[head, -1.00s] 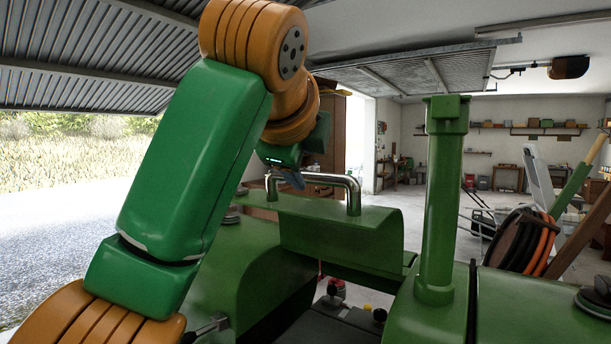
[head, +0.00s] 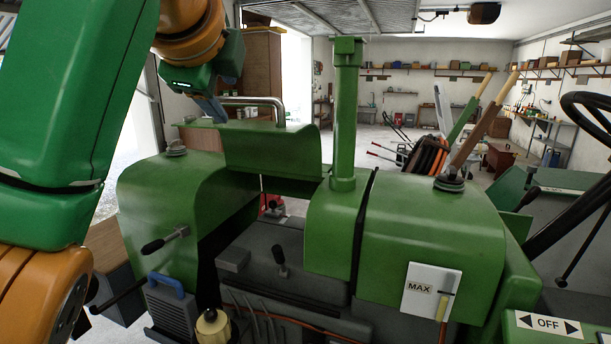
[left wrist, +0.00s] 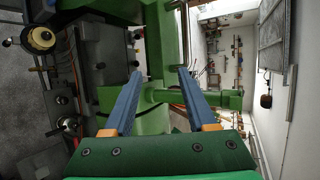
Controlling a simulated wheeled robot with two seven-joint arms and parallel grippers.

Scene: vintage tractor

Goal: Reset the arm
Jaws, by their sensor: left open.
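My left arm rises along the left side of the head view, its elbow bent high. My left gripper (head: 211,108) shows small and partly dark by the left end of the silver handle (head: 252,101) on the raised green hood panel (head: 270,150). Whether it touches the panel cannot be told there. In the left wrist view both blue fingers of the left gripper (left wrist: 160,74) stand apart with nothing held between them, green tractor parts lying beyond. My right gripper is in neither view.
A green upright pipe (head: 346,115) rises from the tractor's hood (head: 435,225). A yellow-capped bottle (head: 212,326) and levers stand by the open engine bay. A steering wheel (head: 590,115) is at right.

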